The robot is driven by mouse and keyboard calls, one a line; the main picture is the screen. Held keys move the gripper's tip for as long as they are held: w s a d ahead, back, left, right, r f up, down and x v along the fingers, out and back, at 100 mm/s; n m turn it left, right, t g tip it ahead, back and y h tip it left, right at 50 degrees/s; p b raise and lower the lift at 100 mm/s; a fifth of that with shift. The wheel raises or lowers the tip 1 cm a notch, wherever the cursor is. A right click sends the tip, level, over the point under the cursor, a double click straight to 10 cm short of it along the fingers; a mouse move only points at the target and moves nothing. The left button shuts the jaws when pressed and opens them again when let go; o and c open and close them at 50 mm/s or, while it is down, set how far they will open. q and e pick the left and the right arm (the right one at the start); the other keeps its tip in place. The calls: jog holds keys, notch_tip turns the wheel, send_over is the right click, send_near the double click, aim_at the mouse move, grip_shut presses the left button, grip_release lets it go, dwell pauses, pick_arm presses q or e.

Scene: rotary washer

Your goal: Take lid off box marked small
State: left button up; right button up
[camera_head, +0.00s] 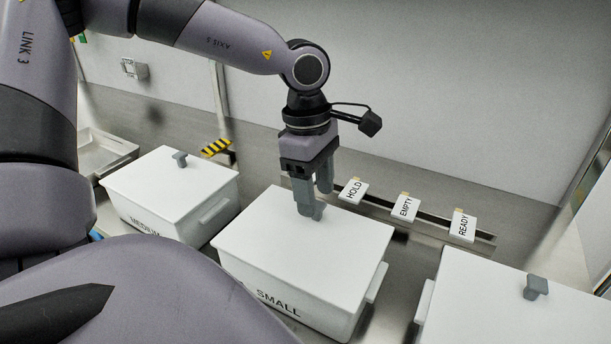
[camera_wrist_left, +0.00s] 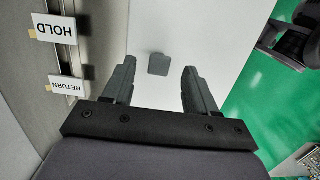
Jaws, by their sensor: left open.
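The box marked SMALL (camera_head: 290,310) is white and stands in the middle of the head view. Its flat white lid (camera_head: 270,245) is on it. My left gripper (camera_head: 318,200) is over the lid, pointing down, with its fingers apart. In the left wrist view the lid's grey knob (camera_wrist_left: 158,64) shows between and beyond the two open fingertips (camera_wrist_left: 157,70). I cannot tell whether a finger touches the knob. My right gripper is not in view.
A white box marked MEDIUM (camera_head: 150,228) stands to the left, its lid (camera_head: 170,180) on. Another white lidded box (camera_head: 480,315) stands at right. My arm covers the left foreground.

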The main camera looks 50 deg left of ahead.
pick_arm(q)
jog(key=shift+f, duration=0.95)
jog(key=shift+d, duration=0.1)
grip_shut()
